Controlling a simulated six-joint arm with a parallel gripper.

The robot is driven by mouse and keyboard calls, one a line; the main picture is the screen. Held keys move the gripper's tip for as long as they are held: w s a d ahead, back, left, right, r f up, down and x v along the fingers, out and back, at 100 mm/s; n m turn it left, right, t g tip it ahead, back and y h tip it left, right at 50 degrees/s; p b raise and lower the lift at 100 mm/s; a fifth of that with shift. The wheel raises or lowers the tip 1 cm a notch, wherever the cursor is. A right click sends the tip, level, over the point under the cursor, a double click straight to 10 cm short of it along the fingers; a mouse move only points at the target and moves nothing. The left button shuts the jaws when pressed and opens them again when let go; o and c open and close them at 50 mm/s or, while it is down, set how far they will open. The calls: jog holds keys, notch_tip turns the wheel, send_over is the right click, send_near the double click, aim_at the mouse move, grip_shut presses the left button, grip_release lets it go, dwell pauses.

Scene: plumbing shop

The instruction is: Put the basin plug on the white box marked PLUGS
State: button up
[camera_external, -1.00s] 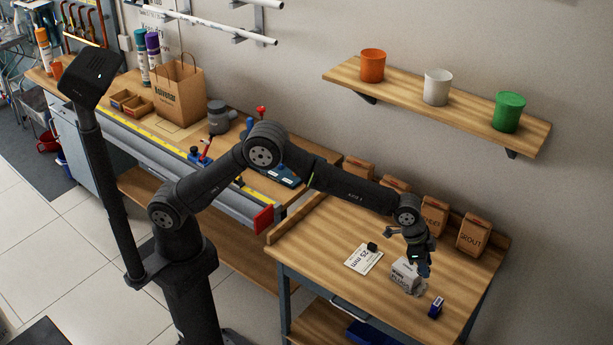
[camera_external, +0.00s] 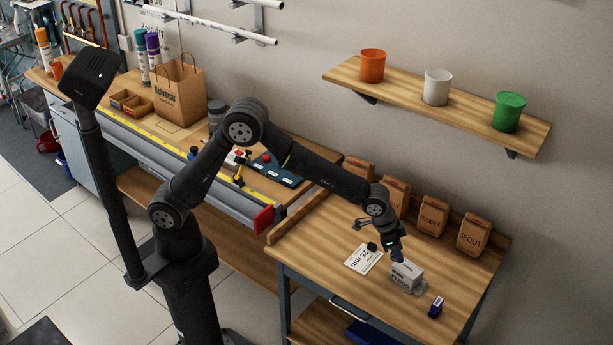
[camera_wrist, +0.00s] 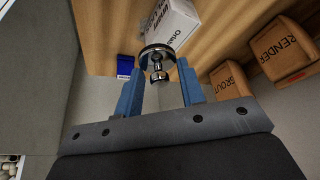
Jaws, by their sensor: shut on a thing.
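My gripper (camera_external: 397,258) is just left of and above the white box (camera_external: 405,277) on the small wooden table. In the wrist view my gripper's blue fingers (camera_wrist: 160,78) are shut on the basin plug (camera_wrist: 158,63), a shiny chrome piece with a dark-rimmed disc and a knob. The white box also shows in the wrist view (camera_wrist: 173,20), beyond the plug; its printing is only partly readable. The plug overlaps the box's near end in that picture, and I cannot tell whether they touch. The plug is not clear in the external view.
A small blue box (camera_external: 436,307) stands right of the white box. A card marked 25 mm (camera_external: 363,260) with a black block (camera_external: 372,246) lies to the left. Brown bags, including RENDER (camera_external: 433,215) and GROUT (camera_external: 474,235), line the table's back. The front left tabletop (camera_external: 312,258) is clear.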

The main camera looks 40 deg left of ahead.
send_over(405, 264)
jog(key=a, duration=0.2)
jog(key=f, duration=0.2)
jog(key=shift+s+d+f, duration=0.25)
jog(key=shift+s+f, duration=0.05)
jog(key=shift+s, duration=0.1)
jog(key=shift+f, duration=1.95)
jog(key=shift+f, duration=0.1)
jog(key=o, duration=1)
jog(key=shift+s+a+r, duration=0.1)
jog(key=shift+r, duration=0.45)
jog(key=v, duration=1.1)
